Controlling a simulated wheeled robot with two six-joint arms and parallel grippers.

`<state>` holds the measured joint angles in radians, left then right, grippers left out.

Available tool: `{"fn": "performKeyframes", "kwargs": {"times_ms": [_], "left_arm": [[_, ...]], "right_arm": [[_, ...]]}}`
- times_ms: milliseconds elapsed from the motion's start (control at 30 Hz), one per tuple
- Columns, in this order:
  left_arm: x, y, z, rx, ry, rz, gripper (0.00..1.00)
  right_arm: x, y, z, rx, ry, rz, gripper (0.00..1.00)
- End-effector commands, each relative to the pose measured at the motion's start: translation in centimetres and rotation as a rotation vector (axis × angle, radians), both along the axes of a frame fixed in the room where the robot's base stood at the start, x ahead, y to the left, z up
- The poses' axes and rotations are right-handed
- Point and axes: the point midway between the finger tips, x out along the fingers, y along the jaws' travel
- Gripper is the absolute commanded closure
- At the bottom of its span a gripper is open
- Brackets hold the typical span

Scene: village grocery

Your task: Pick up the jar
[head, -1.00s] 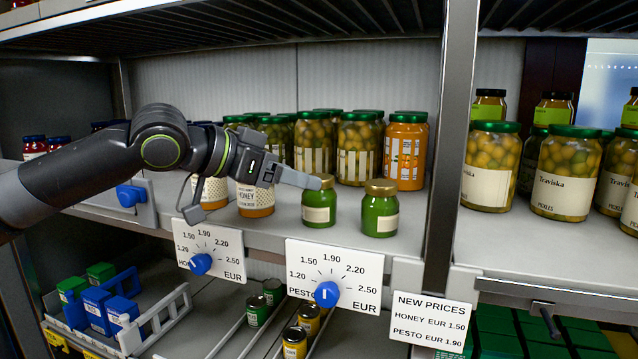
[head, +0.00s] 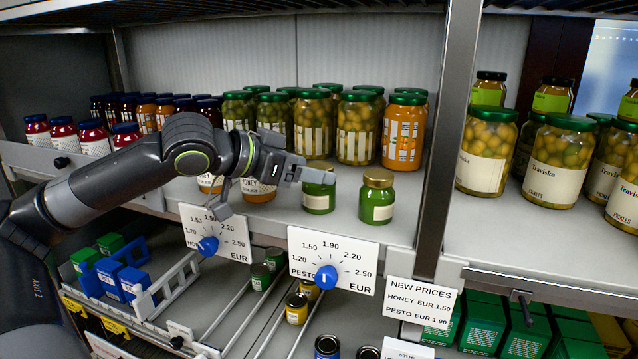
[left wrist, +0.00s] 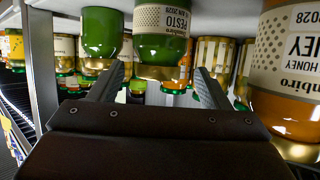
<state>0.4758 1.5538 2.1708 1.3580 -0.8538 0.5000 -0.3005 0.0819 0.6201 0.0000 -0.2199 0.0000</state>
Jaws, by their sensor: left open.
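Two small green pesto jars with gold lids stand on the middle shelf in the head view, a left one (head: 318,197) and a right one (head: 377,199). The frames do not show which is the task's jar. My left gripper (head: 267,190) is open and empty at the left pesto jar, one finger overlapping its upper part. In the left wrist view, where jars appear lid-down, this jar (left wrist: 163,45) lies ahead between the open fingers (left wrist: 158,90). The other pesto jar (left wrist: 100,38) is at the left. I cannot tell whether a finger touches glass. My right gripper is not in view.
Honey jars (head: 258,190) stand close behind the gripper; one (left wrist: 290,70) is near its right finger in the wrist view. Large pickle jars (head: 357,130) fill the back. A metal post (head: 447,130) stands right. Price dials (head: 326,277) hang along the shelf edge.

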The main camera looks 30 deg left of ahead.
Motion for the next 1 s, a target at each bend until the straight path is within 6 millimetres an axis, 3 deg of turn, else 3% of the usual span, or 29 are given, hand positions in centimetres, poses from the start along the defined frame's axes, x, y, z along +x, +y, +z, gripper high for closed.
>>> {"fn": "performKeyframes", "kwargs": {"times_ms": [433, 700, 1000], "left_arm": [[2.1, -1.2, -0.1, -0.005, -0.001, -0.003, 0.29], [3.6, -1.7, -1.0, -0.004, 0.000, -0.001, 0.29], [3.9, -1.8, -1.3, 0.000, 0.000, 0.000, 0.29]], "right_arm": [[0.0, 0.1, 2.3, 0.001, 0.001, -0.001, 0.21], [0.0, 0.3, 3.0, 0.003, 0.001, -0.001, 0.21], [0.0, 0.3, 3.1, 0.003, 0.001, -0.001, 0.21]]}}
